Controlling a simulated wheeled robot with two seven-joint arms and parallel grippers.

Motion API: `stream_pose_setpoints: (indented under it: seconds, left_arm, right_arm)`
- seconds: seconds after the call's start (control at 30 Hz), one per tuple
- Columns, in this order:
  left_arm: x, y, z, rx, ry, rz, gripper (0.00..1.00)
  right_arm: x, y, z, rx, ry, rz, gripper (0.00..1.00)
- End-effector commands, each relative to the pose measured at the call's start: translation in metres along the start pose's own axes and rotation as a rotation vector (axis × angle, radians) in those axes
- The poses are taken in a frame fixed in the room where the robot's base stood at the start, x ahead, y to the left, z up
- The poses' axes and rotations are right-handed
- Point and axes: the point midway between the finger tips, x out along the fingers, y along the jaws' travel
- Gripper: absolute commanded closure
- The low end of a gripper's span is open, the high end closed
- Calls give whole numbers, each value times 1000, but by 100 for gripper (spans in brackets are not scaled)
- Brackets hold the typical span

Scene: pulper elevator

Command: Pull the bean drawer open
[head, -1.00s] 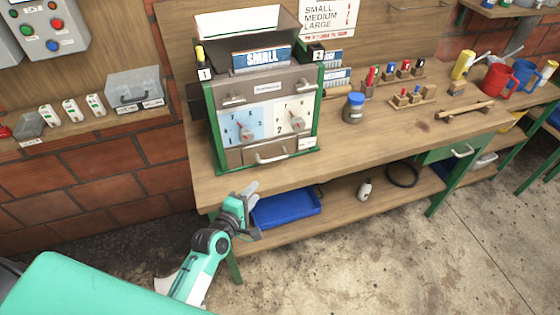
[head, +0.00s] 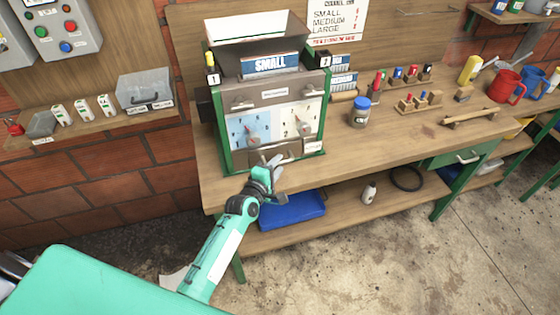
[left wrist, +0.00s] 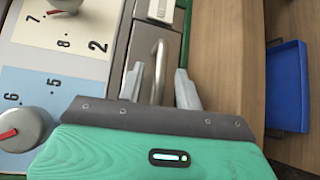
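The bean drawer (head: 256,157) is the low brown-grey front at the bottom of the green-sided machine (head: 225,140). It looks shut. My left gripper (head: 272,163) is in front of it and hides part of the drawer and its handle. In the left wrist view the metal bar handle (left wrist: 160,62) lies between the two spread fingers of my left gripper (left wrist: 159,72). The fingers stand apart on either side of the handle with gaps. I cannot tell how deep the handle sits between them. My right gripper is not in view.
The machine stands on a wooden bench (head: 380,150). Two dial panels (head: 250,128) are above the drawer. A blue tray (head: 292,209) lies on the lower shelf below. A jar with a blue lid (head: 360,112) stands to the right. The bench front beside the jar is clear.

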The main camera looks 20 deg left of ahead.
Motion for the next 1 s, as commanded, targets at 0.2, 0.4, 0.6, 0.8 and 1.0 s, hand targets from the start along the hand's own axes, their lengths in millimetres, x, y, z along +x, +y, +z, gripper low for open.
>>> stream_pose_setpoints:
  seconds: [0.2, 0.4, 0.6, 0.8, 1.0]
  left_arm:
    - [19, 0, 0, 0, -1, -2, 65]
    - [22, 0, 0, 0, 0, 0, 65]
    - [22, 0, 0, 0, 0, 0, 73]
    - [22, 0, 0, 0, 0, -1, 100]
    - [22, -1, 0, 0, 0, -1, 100]
  right_arm:
    - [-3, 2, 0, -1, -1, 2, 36]
    - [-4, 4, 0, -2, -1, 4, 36]
    - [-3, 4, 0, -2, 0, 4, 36]
    - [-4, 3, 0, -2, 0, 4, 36]
    - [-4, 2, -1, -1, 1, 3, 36]
